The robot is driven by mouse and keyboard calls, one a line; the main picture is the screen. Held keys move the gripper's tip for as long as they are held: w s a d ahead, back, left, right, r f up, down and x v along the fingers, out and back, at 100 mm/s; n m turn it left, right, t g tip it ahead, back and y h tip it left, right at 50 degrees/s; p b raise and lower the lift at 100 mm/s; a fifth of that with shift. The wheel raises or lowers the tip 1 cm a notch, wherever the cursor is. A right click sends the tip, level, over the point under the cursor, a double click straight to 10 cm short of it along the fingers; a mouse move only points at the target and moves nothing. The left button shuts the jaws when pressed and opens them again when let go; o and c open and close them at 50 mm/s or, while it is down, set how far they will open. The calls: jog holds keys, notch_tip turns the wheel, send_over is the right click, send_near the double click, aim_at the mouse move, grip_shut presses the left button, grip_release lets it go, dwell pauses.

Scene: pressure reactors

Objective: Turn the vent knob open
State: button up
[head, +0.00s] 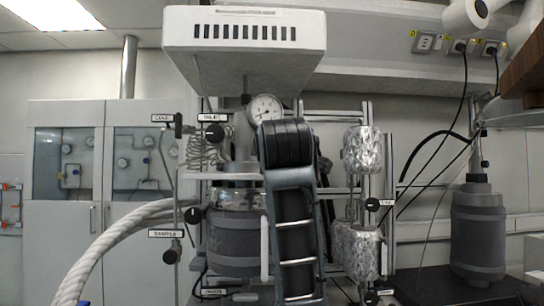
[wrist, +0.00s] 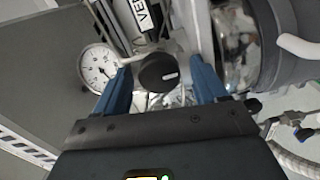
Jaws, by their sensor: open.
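The vent knob (wrist: 158,73) is round and black with a short pale mark on its face. In the wrist view a label that starts "VEN" (wrist: 146,14) is just above it, cut off at the top edge. My gripper (wrist: 161,66) is open, its two blue fingers on either side of the knob. A gap shows between each finger and the knob, and I cannot tell how far the fingertips reach along it. In the head view my arm covers this spot, so the knob and fingertips are hidden there.
A pressure gauge (wrist: 98,68) is close left of the knob; it also shows in the head view (head: 265,108). The reactor vessel (head: 235,240), the inlet knob (head: 214,132) and foil-wrapped cylinders (head: 362,150) crowd around my arm. A white box (head: 245,50) overhangs above.

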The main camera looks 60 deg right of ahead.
jog(key=b+v, duration=0.1)
jog(key=v, duration=0.5)
dwell(0.5)
